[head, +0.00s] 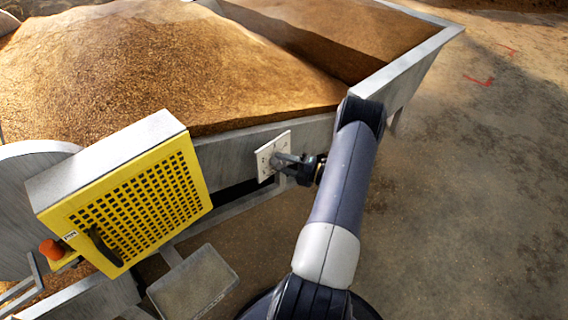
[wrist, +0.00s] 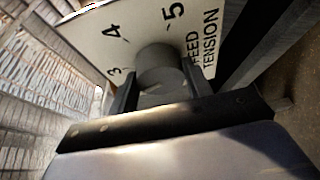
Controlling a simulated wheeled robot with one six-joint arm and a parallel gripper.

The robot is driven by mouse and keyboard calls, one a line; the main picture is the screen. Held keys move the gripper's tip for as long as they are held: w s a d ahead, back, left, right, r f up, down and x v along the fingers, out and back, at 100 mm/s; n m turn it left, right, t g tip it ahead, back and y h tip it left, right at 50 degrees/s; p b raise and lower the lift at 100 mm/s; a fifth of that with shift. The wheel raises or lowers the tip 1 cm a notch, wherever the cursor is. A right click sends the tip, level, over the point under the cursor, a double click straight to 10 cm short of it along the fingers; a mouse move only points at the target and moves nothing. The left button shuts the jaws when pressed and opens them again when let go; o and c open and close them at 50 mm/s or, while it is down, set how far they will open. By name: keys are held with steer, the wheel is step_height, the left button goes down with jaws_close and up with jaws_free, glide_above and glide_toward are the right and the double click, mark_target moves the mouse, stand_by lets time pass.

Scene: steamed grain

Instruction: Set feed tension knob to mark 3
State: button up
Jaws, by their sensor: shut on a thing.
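The feed tension plate (head: 265,160) is a white panel on the side wall of the grain hopper. In the wrist view the plate (wrist: 92,40) shows the marks 3, 4 and 5 and the words FEED TENSION, tilted in the picture. The round grey knob (wrist: 158,62) stands out from the plate. My gripper (wrist: 162,82) is shut on the knob, one finger on each side. In the head view my gripper (head: 287,161) reaches the plate from the right and covers the knob. A short pale line shows on the knob, but its pointing cannot be read surely.
The hopper (head: 410,55) is heaped with brown grain (head: 180,60). A yellow perforated guard (head: 140,205) with a black handle and an orange-red button (head: 51,249) stands left of the plate. A grey flat pad (head: 193,283) lies below. The floor at right is open.

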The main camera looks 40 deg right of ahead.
steer(key=shift+f+m+t, duration=0.1)
steer(key=shift+m+t, duration=0.5)
steer(key=shift+m, duration=1.3)
steer(key=o, duration=1)
steer(key=v, duration=1)
steer(key=shift+s+d+f, duration=0.2)
steer(key=shift+s+f, duration=0.05)
steer(key=shift+s, duration=0.05)
